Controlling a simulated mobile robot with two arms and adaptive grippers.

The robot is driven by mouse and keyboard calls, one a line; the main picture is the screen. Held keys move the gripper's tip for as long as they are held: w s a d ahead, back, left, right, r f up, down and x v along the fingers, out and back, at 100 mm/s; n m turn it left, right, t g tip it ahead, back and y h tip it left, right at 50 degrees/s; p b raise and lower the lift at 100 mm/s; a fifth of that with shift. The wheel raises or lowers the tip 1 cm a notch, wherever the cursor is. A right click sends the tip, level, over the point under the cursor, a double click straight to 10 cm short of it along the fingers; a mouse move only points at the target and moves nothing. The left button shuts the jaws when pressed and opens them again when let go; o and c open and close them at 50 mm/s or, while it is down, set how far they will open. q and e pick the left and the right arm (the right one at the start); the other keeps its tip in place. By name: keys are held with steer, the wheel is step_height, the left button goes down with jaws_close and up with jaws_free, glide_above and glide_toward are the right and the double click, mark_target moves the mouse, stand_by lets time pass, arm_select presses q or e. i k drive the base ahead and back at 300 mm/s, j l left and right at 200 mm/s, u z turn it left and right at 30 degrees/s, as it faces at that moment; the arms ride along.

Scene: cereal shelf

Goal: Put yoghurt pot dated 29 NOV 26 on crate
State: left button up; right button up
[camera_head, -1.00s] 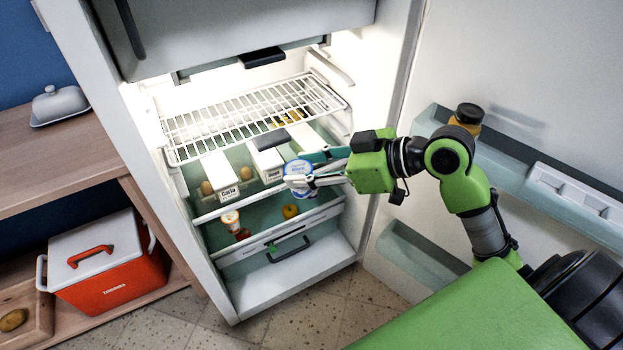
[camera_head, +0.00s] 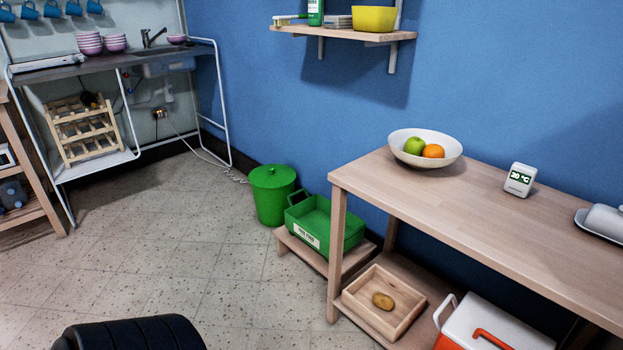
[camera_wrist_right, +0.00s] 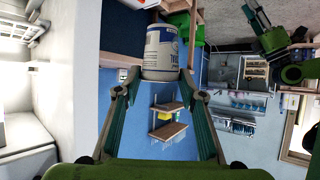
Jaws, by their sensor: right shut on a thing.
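In the right wrist view my right gripper (camera_wrist_right: 160,80) is shut on a white and blue yoghurt pot (camera_wrist_right: 161,52). The pot is held between the fingertips, with small print on its side too blurred to read as a date. A green crate (camera_head: 343,245) with a white label on its front stands on a low wooden stand in the head view. It looks open and empty. The right gripper and pot are outside the head view. A small green and black arm part of mine shows at the upper right of the wrist view; its jaws are unclear.
A green lidded bin (camera_head: 272,195) stands left of the crate, and a wooden table (camera_head: 470,215) stands to its right. Below the table are a wooden tray (camera_head: 373,318) with a potato and a red and white cooler (camera_head: 490,330).

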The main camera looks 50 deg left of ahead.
mark_target(324, 232)
steer(key=i+j, duration=0.1)
steer(key=j, duration=0.45)
steer(key=i+j, duration=0.1)
steer(key=j, duration=0.5)
steer(key=i+j, duration=0.1)
steer(key=j, duration=0.45)
steer(key=i+j, duration=0.1)
steer(key=j, duration=0.5)
steer(key=i+j, duration=0.1)
steer(key=j, duration=0.45)
steer(key=i+j, duration=0.1)
steer(key=j, duration=0.45)
steer(key=i+j, duration=0.1)
steer(key=j, duration=0.5)
steer(key=i+j, duration=0.1)
steer(key=j, duration=0.45)
